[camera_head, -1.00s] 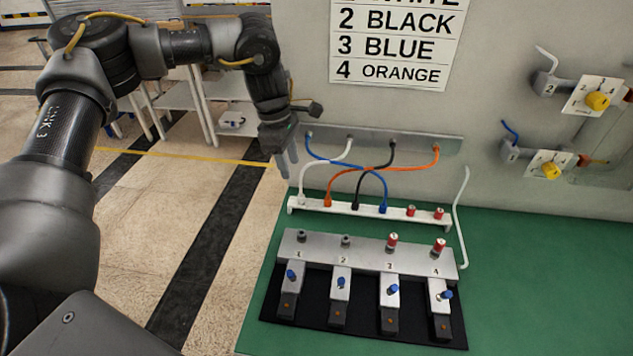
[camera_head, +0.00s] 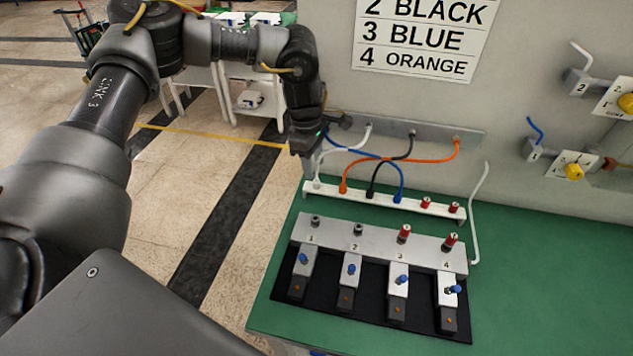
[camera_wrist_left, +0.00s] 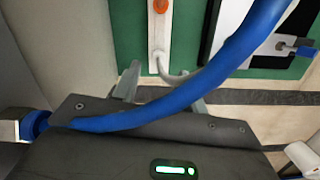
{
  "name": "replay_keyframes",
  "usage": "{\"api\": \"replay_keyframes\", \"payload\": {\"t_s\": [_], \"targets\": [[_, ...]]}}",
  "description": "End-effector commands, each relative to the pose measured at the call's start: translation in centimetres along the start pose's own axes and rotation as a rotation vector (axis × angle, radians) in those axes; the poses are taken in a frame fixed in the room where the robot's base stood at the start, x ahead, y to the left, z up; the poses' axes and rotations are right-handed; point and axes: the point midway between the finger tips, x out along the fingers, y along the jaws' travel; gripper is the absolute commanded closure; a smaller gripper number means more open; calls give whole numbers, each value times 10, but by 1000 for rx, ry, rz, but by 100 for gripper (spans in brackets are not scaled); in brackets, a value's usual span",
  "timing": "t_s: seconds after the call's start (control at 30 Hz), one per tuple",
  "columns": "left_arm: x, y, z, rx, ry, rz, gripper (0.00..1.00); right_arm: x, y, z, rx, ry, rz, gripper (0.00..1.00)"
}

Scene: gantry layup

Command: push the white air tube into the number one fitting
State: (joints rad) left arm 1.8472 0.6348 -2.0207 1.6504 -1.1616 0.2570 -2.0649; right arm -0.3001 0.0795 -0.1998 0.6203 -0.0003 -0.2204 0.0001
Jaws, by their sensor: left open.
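The white air tube (camera_head: 343,149) arches from the wall strip down to the left end of the white rail (camera_head: 385,197). In the left wrist view its lower part (camera_wrist_left: 179,78) curves beside the rail end, near the fingers. My left gripper (camera_head: 309,165) is open at the rail's left end; its fingers also show in the left wrist view (camera_wrist_left: 163,88). I cannot tell whether the tube lies between them. The number one fitting (camera_head: 315,221) is a bare grey stub above the "1" on the metal block (camera_head: 380,241). My right gripper is out of view.
A blue tube (camera_head: 352,149) runs close by my gripper and crosses the left wrist view (camera_wrist_left: 190,95). Black (camera_head: 393,163) and orange (camera_head: 415,156) tubes cross nearby. A loose white tube (camera_head: 475,215) stands right of the block. The green table (camera_head: 550,270) is clear at right.

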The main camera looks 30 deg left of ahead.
Motion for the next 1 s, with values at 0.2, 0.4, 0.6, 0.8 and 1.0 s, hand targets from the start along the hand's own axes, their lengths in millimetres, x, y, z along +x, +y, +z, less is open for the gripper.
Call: {"api": "replay_keyframes", "payload": {"t_s": [0.2,0.4,0.6,0.8,1.0], "targets": [[31,-1,2,-1,2,-4,57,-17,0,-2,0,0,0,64],[42,-1,1,-2,2,-1,57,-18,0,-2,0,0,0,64],[42,0,2,-2,1,-1,63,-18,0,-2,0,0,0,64],[42,0,2,-1,1,-1,89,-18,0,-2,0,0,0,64],[42,0,2,-1,1,-1,100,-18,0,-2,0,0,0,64]]}}
